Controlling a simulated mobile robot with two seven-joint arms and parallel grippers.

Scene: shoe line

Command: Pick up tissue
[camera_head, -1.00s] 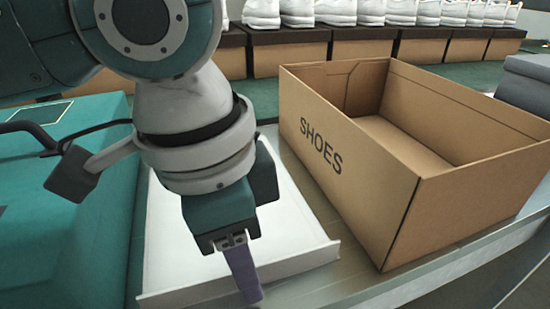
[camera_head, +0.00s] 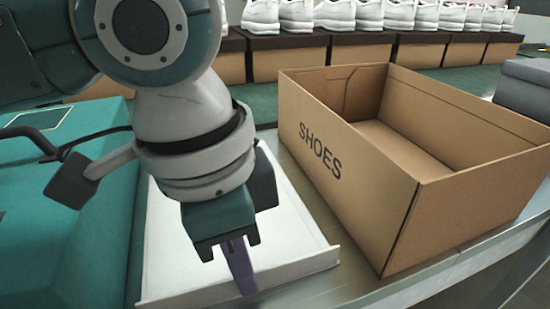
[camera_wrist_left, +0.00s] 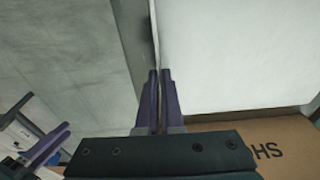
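The tissue (camera_head: 175,230) is a wide white sheet with a thin upturned front edge, lying flat left of the shoe box. It fills the upper right of the left wrist view (camera_wrist_left: 235,55). My left gripper (camera_head: 243,280) is at its front edge, pointing down. In the left wrist view its purple fingers (camera_wrist_left: 160,80) are close together, with the thin upright edge of the tissue running in between them. The gripper appears shut on that edge. My arm hides part of the sheet. My right gripper (camera_wrist_left: 35,125) shows at the lower left of the wrist view, its purple fingers apart.
An open, empty brown box marked SHOES (camera_head: 400,215) stands just right of the tissue. A teal box (camera_head: 60,220) is at the left. White shoes on several boxes (camera_head: 360,55) line the back. A grey object (camera_head: 528,85) is at the far right.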

